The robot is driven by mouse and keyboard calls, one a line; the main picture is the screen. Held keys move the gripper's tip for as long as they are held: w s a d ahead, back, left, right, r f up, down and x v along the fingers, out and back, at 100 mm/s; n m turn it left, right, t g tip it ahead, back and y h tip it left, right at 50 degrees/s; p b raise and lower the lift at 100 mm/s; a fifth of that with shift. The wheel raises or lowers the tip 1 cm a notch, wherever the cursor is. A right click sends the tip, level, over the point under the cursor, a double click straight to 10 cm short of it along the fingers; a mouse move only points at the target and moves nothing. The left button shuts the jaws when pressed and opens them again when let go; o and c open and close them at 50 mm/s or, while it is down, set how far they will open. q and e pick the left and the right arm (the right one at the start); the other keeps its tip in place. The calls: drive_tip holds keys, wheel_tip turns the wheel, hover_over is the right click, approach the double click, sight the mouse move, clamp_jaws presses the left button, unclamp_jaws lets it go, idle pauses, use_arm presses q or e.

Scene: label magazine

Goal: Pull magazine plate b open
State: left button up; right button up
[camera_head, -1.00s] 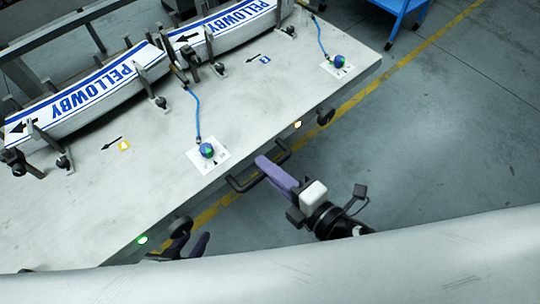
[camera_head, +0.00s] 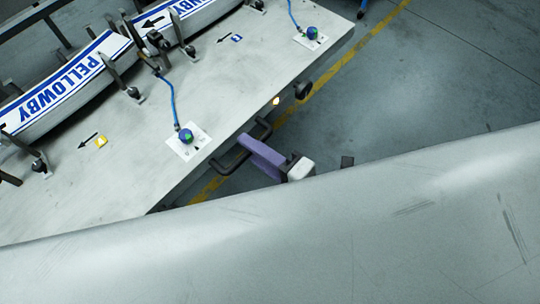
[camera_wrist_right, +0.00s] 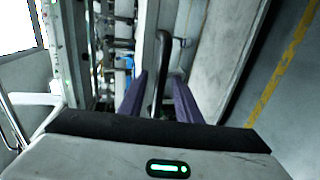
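The magazine plate is a pale grey slab (camera_head: 135,185) across the upper left of the head view; I cannot read which letter marks it. A dark bar handle (camera_head: 228,166) sticks out from its front edge and also shows in the right wrist view (camera_wrist_right: 161,60). My right gripper (camera_head: 250,146) is at this handle, its purple fingers reaching towards the plate's edge. In the right wrist view, the fingers (camera_wrist_right: 160,85) stand on either side of the handle with gaps visible, so the gripper looks open around it. My left gripper is out of view.
White labels printed PELLOWBY (camera_head: 60,85) lie between dark posts on the slab. Blue-green knobs (camera_head: 186,136) with blue cables sit near its front edge, where an orange light (camera_head: 276,101) glows. A large grey surface (camera_head: 300,230) hides the bottom. Floor (camera_head: 450,80) at right is clear.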

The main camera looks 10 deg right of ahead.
drive_tip(key=b+v, duration=0.1)
drive_tip(key=v, duration=0.8)
drive_tip(key=shift+s+d, duration=0.2)
drive_tip(key=shift+s, duration=0.05)
drive_tip(key=w+d+f+m+h, duration=0.3)
drive_tip(key=d+f+m+h, duration=0.4)
drive_tip(key=m, duration=0.5)
drive_tip(key=s+a+f+m+g, duration=0.1)
drive_tip(key=s+f+m+g, duration=0.2)
drive_tip(key=f+m, duration=0.7)
drive_tip(key=shift+f+m+g+y, duration=0.3)
drive_tip(key=shift+g+y, duration=0.1)
drive_tip(key=shift+g, duration=0.3)
drive_tip(key=shift+r, duration=0.1)
drive_tip(key=shift+s, duration=0.2)
drive_tip(key=shift+c, duration=0.7)
